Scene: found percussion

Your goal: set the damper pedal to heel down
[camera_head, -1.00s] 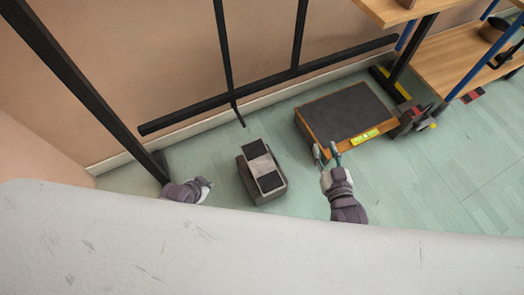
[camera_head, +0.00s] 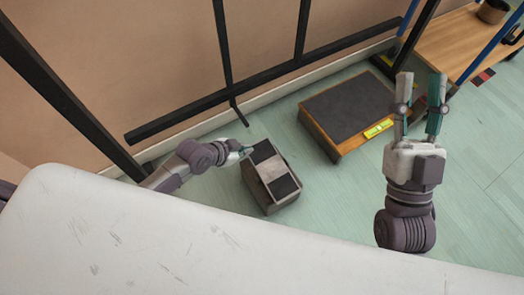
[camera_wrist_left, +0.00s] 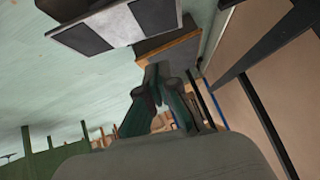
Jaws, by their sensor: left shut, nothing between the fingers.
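The damper pedal (camera_head: 272,169) stands on the floor in the middle of the head view, a grey plate with two black pads on a dark grey block. Which end of the plate is lower I cannot tell. My left gripper (camera_head: 246,151) is shut and empty, its tips close by the pedal's upper left edge; whether they touch is unclear. In the left wrist view the pedal plate (camera_wrist_left: 117,25) is at the top, above the shut fingers (camera_wrist_left: 156,80). My right gripper (camera_head: 421,95) is open and empty, raised at the right, well away from the pedal.
A wooden platform with a dark top (camera_head: 347,108) and a yellow level (camera_head: 379,128) is right of the pedal. A black frame (camera_head: 270,88) runs along the wall behind. A white surface (camera_head: 150,240) fills the foreground. A wooden shelf (camera_head: 455,45) stands at upper right.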

